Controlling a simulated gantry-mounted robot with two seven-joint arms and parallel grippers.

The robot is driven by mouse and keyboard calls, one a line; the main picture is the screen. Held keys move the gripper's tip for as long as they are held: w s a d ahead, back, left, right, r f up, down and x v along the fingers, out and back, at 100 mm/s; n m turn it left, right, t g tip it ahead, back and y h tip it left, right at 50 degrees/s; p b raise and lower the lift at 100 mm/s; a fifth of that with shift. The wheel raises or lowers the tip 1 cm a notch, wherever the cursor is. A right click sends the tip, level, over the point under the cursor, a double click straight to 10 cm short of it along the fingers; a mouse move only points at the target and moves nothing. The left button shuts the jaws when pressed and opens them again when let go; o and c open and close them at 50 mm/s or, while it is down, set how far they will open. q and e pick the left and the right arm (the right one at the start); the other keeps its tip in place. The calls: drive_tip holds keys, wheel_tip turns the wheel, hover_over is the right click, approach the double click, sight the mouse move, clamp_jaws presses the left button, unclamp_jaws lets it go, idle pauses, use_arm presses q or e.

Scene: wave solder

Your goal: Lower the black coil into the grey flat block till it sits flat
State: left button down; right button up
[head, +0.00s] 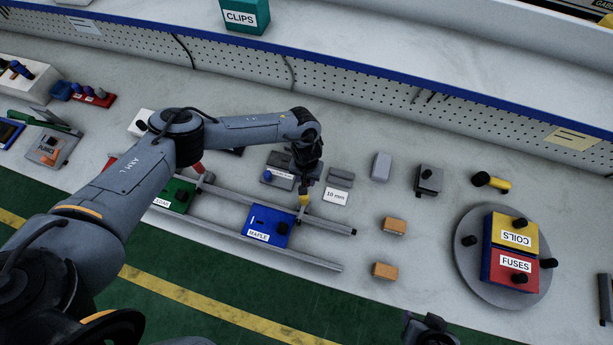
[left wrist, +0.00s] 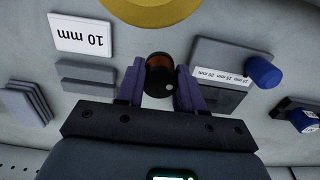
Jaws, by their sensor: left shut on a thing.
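My left gripper (head: 303,190) points down over the bench between two grey blocks. The left wrist view shows its purple fingers (left wrist: 160,88) shut on the black coil (left wrist: 158,88), a dark cylinder with a brown inner part. A grey block (left wrist: 232,55) with a "10 mm 15 mm 20 mm" label and blue knob lies right of the fingers there. Low grey pieces (left wrist: 85,75) lie left. I cannot tell which is the task's flat block, nor the coil's height above the bench. A dark part at the head view's bottom edge looks like my right gripper (head: 430,328); its fingers are unclear.
A "10 mm" card (head: 336,195) lies right of the left gripper. A yellow round thing (left wrist: 150,10) is close to it. A grey block with a black knob (head: 429,180) and a round turntable (head: 465,270) stand right.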

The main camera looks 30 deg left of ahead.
use_arm(q)
drive_tip(key=shift+r+p, duration=0.1)
drive_tip(key=shift+p, duration=0.3)
drive_tip(key=shift+w+a, duration=0.1)
drive_tip(key=shift+a, duration=0.15)
drive_tip(key=a, duration=0.2)
drive_tip(key=w+a, duration=0.1)
drive_tip(key=a, duration=0.3)
drive_tip(key=shift+w+a, duration=0.1)
drive_tip(key=shift+w, duration=0.3)
drive_tip(key=shift+w+a+b, duration=0.25)
drive_tip(key=shift+a, duration=0.55)
drive_tip(key=shift+w+a+b, duration=0.2)
drive_tip(key=shift+a+b, duration=0.05)
drive_tip(key=shift+a, duration=0.55)
drive_tip(key=shift+w+a+b, duration=0.25)
drive_tip(key=shift+a, duration=0.55)
drive_tip(key=shift+p, duration=0.35)
drive_tip(key=shift+f+b, duration=0.6)
drive_tip(key=shift+f, duration=0.4)
drive_tip(key=c, duration=0.6)
unclamp_jaws()
